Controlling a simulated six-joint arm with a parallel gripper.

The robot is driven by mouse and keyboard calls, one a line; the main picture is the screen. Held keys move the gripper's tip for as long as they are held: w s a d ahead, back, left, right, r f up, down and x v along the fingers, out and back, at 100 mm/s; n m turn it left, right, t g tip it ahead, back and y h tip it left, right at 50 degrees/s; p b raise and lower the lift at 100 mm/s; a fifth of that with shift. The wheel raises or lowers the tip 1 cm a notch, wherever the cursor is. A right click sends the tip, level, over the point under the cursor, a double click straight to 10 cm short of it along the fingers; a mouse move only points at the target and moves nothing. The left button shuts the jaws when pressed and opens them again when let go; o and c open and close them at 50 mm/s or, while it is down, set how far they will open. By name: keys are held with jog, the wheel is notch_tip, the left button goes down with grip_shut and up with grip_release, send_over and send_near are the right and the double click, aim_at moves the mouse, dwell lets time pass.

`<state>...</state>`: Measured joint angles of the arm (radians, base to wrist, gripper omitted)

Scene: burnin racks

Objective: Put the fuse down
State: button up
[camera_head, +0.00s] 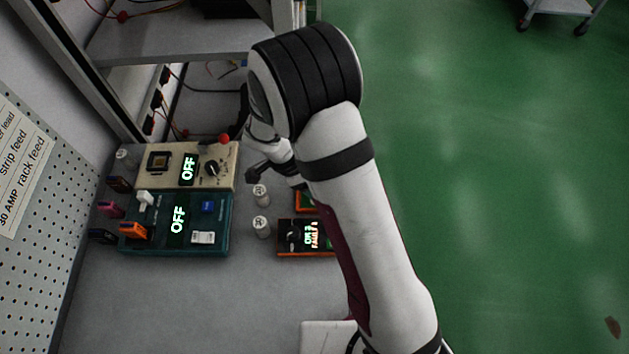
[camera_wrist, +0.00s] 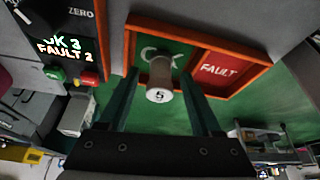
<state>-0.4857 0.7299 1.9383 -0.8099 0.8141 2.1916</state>
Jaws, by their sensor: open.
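A pale cylindrical fuse (camera_wrist: 160,77) with a "5" on its end cap shows in the wrist view. It is at the green OK half of the orange-rimmed sorting tray (camera_wrist: 238,91); whether its base touches the tray is hard to tell. My gripper (camera_wrist: 160,73) is open, with one dark finger on each side of the fuse and a visible gap to each. In the head view my arm hides the fingers and most of the tray (camera_head: 304,200).
An orange-edged counter box (camera_head: 290,238) reading OK 3, FAULT 2 (camera_wrist: 66,48) stands beside the tray. Two fuses (camera_head: 261,195) (camera_head: 262,228) stand left of it. A beige tester (camera_head: 223,178) and a teal one (camera_head: 215,243), both reading OFF, are further left.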

jog(key=w+v, duration=0.1)
jog(key=v, duration=1.1)
jog(key=s+d+r+n+g+y, duration=0.25)
jog(key=s+d+r+n, duration=0.25)
jog(key=s+d+r, duration=0.45)
jog(key=s+n+t+y, duration=0.1)
jog(key=s+n+y, duration=0.2)
jog(key=s, duration=0.9)
jog(key=n, duration=0.2)
jog(key=shift+s+d+f+n+t+y, duration=0.3)
jog(key=shift+s+f+t+y, duration=0.05)
jog(key=shift+f, duration=0.05)
